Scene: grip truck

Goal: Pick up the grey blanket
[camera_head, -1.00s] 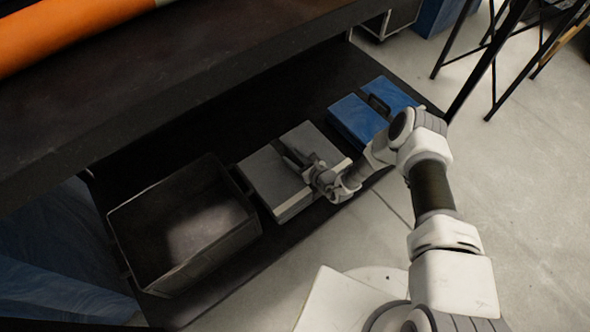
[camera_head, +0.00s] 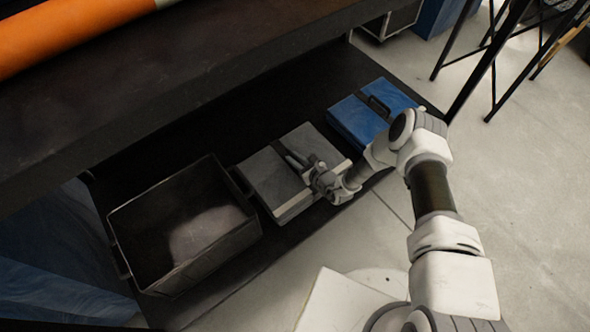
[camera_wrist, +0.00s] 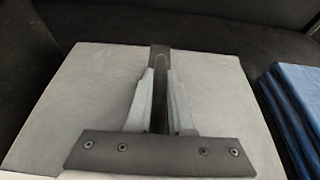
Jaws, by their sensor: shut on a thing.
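The grey blanket (camera_head: 267,180) lies folded flat on the dark lower shelf, between a black bin and a blue folded blanket. It has a dark strap or handle (camera_wrist: 159,55) across its middle. My gripper (camera_head: 292,161) is over the middle of the blanket. In the wrist view my gripper's two fingers (camera_wrist: 160,85) are closed in on both sides of the dark strap. The grey blanket (camera_wrist: 88,85) fills most of that view beneath the fingers. The exact contact at the fingertips is hard to make out.
The open black bin (camera_head: 205,252) stands left of the grey blanket. The blue folded blanket (camera_head: 352,120) lies to its right with a dark handle. The upper shelf (camera_head: 150,75) overhangs behind.

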